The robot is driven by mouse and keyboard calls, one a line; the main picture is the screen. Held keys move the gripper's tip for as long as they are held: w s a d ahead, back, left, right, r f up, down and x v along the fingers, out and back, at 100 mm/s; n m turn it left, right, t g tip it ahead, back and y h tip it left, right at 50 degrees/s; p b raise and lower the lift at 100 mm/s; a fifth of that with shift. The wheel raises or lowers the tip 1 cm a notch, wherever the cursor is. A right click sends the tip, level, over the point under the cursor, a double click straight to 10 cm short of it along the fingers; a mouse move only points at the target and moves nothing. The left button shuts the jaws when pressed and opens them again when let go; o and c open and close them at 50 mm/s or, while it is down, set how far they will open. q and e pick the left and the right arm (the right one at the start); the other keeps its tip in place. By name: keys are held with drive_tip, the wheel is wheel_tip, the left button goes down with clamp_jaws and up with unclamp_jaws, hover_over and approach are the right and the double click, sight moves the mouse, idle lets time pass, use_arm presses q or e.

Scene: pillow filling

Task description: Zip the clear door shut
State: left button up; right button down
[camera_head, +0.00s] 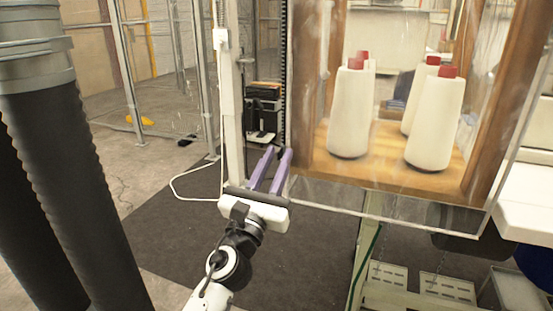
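The clear door (400,201) is a see-through panel at the upper right, in front of a wooden-framed compartment. Its lower edge and right edge show. I cannot tell whether it is fully closed. A dark vertical strip with fine teeth (283,70) runs down near the door's left side; no zip pull can be made out. My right gripper is not in view.
Several white cones with red tops (348,110) stand on the wooden shelf (385,165) behind the door. A pale post with a white cable (229,100) stands left of the strip. Thick black ribbed hoses (65,190) fill the left side. A dark mat (185,240) covers the floor.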

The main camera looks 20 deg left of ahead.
use_arm(q)
clamp_jaws()
idle(1.4)
